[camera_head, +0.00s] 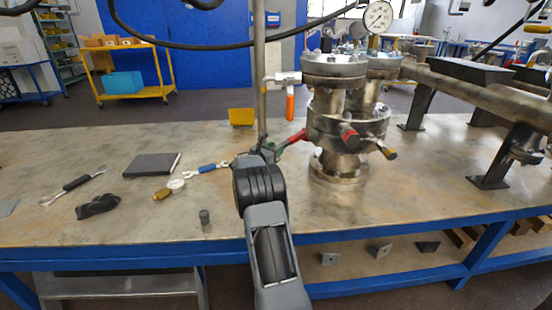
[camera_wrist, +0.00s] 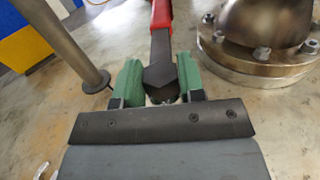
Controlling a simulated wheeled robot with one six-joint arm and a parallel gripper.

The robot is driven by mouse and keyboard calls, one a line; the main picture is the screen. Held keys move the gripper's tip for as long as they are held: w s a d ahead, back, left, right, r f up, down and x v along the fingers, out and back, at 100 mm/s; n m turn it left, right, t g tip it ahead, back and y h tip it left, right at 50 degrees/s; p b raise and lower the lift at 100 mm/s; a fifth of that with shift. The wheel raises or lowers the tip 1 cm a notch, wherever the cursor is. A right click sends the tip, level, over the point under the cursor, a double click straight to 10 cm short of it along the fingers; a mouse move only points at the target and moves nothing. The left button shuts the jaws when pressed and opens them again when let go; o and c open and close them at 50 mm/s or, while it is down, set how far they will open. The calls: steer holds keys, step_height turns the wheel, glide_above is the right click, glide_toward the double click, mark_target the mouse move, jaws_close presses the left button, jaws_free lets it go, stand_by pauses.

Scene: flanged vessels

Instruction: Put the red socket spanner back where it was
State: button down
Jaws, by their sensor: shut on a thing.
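The red socket spanner (camera_head: 293,138) is held just left of the flanged vessel (camera_head: 336,118), a little above the bench as far as I can tell. In the wrist view its dark metal end (camera_wrist: 161,62) lies between the green fingers, and its red handle (camera_wrist: 161,13) runs away from me out of the top edge. My gripper (camera_head: 268,150) is shut on the dark end; its fingers also show in the wrist view (camera_wrist: 158,82). The handle's far end reaches close to the vessel in the head view; I cannot tell if they touch.
A vertical post (camera_head: 260,75) stands close left of my gripper, with an orange-handled valve (camera_head: 290,106) beside it. The bench (camera_head: 130,225) carries a blue-handled spanner (camera_head: 207,168), a dark notebook (camera_head: 152,165), a brass gauge (camera_head: 170,189) and a small grey cylinder (camera_head: 204,216).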

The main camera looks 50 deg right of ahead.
steer(key=shift+s+d, duration=0.2)
steer(key=shift+d, duration=0.1)
steer(key=shift+f+b, duration=2.45)
steer(key=shift+f, duration=0.8)
steer(key=shift+f, duration=0.35)
steer(key=c, duration=1.1)
jaws_free()
steer(key=o, duration=0.5)
steer(key=shift+c, duration=0.2)
steer(key=shift+f, duration=0.15)
steer(key=shift+a, duration=0.15)
